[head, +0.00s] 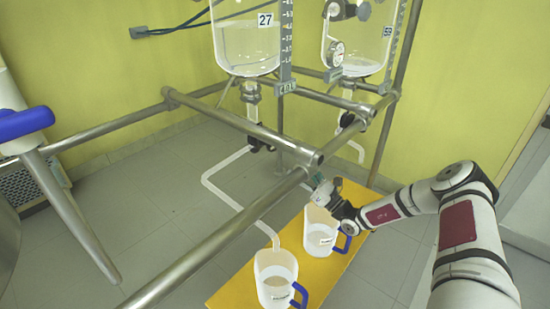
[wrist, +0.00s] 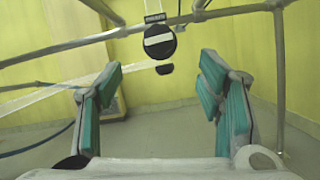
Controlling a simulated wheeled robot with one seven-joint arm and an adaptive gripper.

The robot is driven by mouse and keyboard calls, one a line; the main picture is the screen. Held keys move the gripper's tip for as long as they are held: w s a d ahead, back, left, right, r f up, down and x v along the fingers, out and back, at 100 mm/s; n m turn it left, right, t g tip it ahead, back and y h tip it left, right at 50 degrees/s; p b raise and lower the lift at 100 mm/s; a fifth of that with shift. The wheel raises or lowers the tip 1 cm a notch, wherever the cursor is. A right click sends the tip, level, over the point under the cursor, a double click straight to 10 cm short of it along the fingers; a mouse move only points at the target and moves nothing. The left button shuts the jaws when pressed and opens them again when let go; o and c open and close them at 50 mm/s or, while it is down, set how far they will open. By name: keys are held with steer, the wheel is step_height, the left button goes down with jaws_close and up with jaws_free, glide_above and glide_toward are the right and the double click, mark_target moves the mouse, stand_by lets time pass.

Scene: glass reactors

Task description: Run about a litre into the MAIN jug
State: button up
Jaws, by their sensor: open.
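Two translucent white jugs with blue handles stand on a yellow board: a near jug (head: 275,283) and a far jug (head: 319,238). Their labels are too small to read. Vessel 27 (head: 247,45) holds clear liquid beside a graduated scale (head: 286,40). Under it sits a black valve (head: 258,138); a white tube (head: 222,195) runs from there to above the near jug. My gripper (head: 322,188) is over the far jug, partly hiding its top. In the wrist view its teal fingers (wrist: 160,98) are open and empty, with a black round part (wrist: 159,43) ahead, apart from them.
A second vessel (head: 357,45) stands at the back right, with a gauge, its own black valve (head: 347,119) and a short outlet tube (head: 357,150). Steel rails (head: 235,225) cross in front of the vessels. The floor left of the yellow board (head: 235,288) is mostly clear.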

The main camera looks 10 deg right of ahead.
steer(key=shift+n, duration=0.5)
steer(key=b+x, duration=0.4)
steer(key=x, duration=0.9)
steer(key=shift+w+a+r, duration=0.15)
steer(key=shift+r, duration=0.1)
steer(key=c, duration=1.2)
